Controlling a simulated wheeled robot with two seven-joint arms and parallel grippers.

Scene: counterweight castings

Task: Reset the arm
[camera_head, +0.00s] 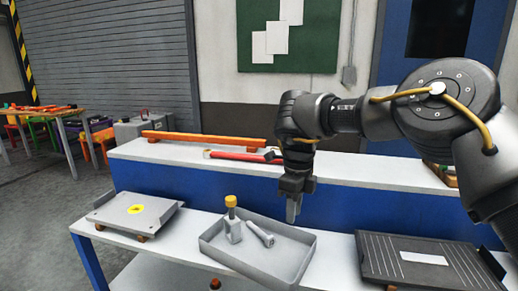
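My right arm (442,104) comes in from the right and reaches across the upper part of the bench. My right gripper (293,207) hangs down from it, pointing at the back right part of a grey tray (222,258). The fingers look close together, but the angle hides whether there is a gap. No object shows between them. My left gripper is not in view.
A grey plate with a yellow disc (136,209) lies left of the tray, and a dark ribbed plate (399,272) lies right. An orange bar (203,138) and a red tool (238,156) lie on the raised shelf (165,155).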

